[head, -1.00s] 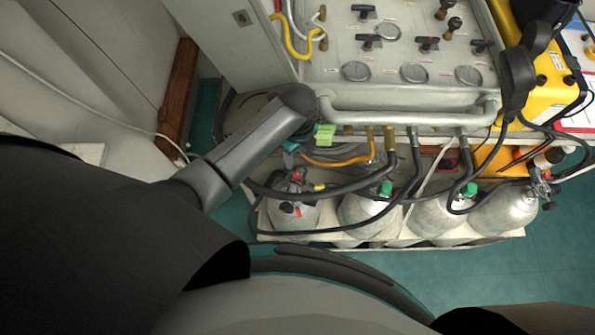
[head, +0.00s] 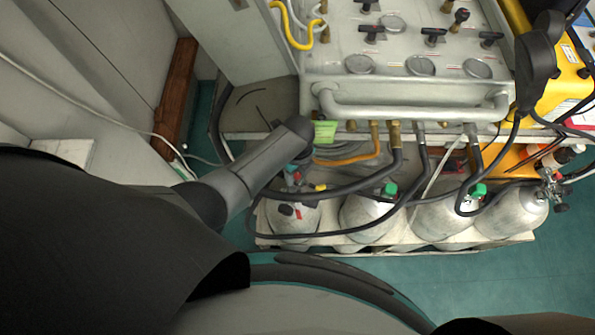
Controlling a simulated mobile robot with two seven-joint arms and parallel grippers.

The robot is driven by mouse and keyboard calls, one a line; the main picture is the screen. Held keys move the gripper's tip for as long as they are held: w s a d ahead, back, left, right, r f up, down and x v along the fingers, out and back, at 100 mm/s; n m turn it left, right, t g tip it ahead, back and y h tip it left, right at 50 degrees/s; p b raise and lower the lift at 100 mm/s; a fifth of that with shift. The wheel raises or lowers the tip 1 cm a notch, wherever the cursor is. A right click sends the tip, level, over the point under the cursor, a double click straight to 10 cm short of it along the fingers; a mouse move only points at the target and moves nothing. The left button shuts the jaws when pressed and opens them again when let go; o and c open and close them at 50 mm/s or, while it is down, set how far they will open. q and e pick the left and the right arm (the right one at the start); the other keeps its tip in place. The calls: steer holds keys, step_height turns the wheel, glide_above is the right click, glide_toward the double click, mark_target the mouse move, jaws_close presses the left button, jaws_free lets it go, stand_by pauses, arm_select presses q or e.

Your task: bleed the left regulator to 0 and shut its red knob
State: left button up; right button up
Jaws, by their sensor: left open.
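The leftmost silver cylinder (head: 293,224) stands in the low crate below the panel. Small red parts (head: 299,213) show on its upper part, but the regulator and red knob cannot be told apart clearly. My left arm reaches in from the left. My left gripper (head: 297,162) is just above this cylinder's top, partly hidden behind my own wrist. It is open; its fingers are hard to see, and I cannot tell whether it touches anything. No gauge reading on the left regulator can be made out. My right gripper is not in view.
The grey panel (head: 405,92) with gauges and black handles has a rail (head: 410,113) along its front. Black hoses (head: 340,190) cross near the left cylinder. Other cylinders, two with green knobs (head: 389,190), stand to the right. A yellow case (head: 560,80) is at far right.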

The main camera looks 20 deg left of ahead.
arm_select(q)
steer(key=shift+c, duration=0.4)
jaws_close()
steer(key=shift+n, duration=0.4)
steer(key=n+p, duration=0.1)
steer(key=n, duration=0.2)
steer(key=shift+n+p, duration=0.3)
steer(key=shift+p, duration=0.1)
steer(key=n+p, duration=0.1)
steer(key=n, duration=0.4)
steer(key=n+p, duration=0.1)
steer(key=n, duration=0.4)
steer(key=shift+n, duration=0.4)
steer(key=n, duration=0.6)
